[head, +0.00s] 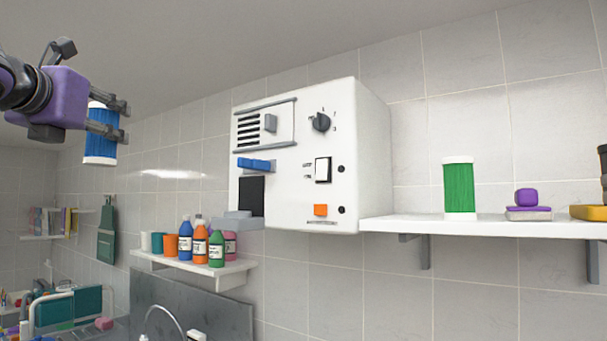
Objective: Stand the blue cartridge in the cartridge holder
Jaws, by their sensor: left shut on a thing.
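The blue cartridge (101,145) is a ribbed blue cylinder with white ends, held upright in the air at the upper left. My left gripper (121,120) is shut on its side, with its two grey fingers one above the other. My right gripper is not in view.
A green cartridge (459,188) stands on the right shelf (400,226), with a purple item (527,197) and a yellow tray (590,212), cut off by the edge. Several bottles (201,243) and cups crowd the lower left shelf (226,268). Open air lies between cartridge and machine.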

